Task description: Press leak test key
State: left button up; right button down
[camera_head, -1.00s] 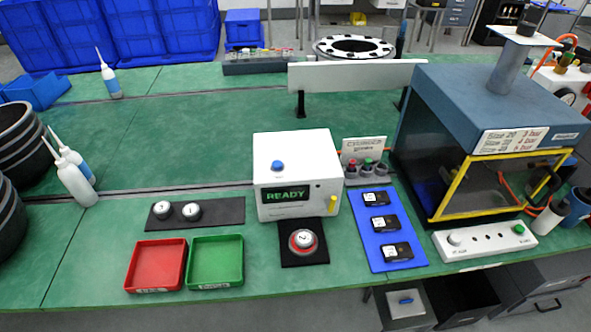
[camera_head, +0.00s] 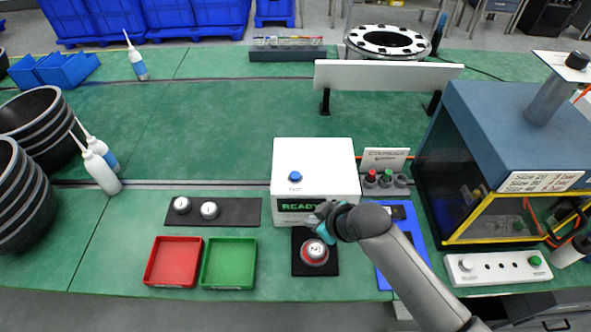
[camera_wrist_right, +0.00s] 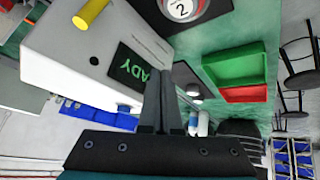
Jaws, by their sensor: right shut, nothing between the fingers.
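The white leak test box (camera_head: 315,160) stands mid-bench with a green READY display (camera_head: 293,206) on its front. The display also shows in the wrist view (camera_wrist_right: 131,68). A round blue key (camera_head: 295,176) sits on the box's top, with small lettering in front of it. My right gripper (camera_head: 318,217) is shut and empty, at the front of the box by the display's right end. It is apart from the blue key. The wrist view shows its fingers (camera_wrist_right: 165,98) together. My left gripper is not in view.
A round gauge (camera_head: 315,251) on a black pad lies just below my right gripper. Red (camera_head: 174,262) and green (camera_head: 229,264) trays and a dark mat with two gauges (camera_head: 235,207) are to the left. A blue mat (camera_head: 418,240) and a yellow-framed cabinet (camera_head: 505,130) are right.

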aim_at(299, 177)
jog(key=w+a+r+n, duration=0.1)
jog(key=w+r, duration=0.1)
jog(key=r, duration=0.1)
jog(key=w+a+r+n+y+p, duration=0.1)
jog(key=w+r+n, duration=0.1)
jog(key=r, duration=0.1)
jog(key=w+r+n, duration=0.1)
jog(key=w+r, duration=0.2)
jog(key=shift+a+r+t+p, duration=0.15)
jog(key=shift+a+t+p, duration=0.15)
jog(key=shift+a+p, duration=0.1)
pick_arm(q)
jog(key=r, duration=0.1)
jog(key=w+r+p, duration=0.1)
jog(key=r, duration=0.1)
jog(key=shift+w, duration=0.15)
pick_arm(e)
jog(key=w+r+n, duration=0.3)
jog(key=w+r, duration=0.1)
jog(key=r, duration=0.2)
jog(key=shift+a+y, duration=0.15)
jog(key=shift+y, duration=0.25)
jog(key=shift+f, duration=0.1)
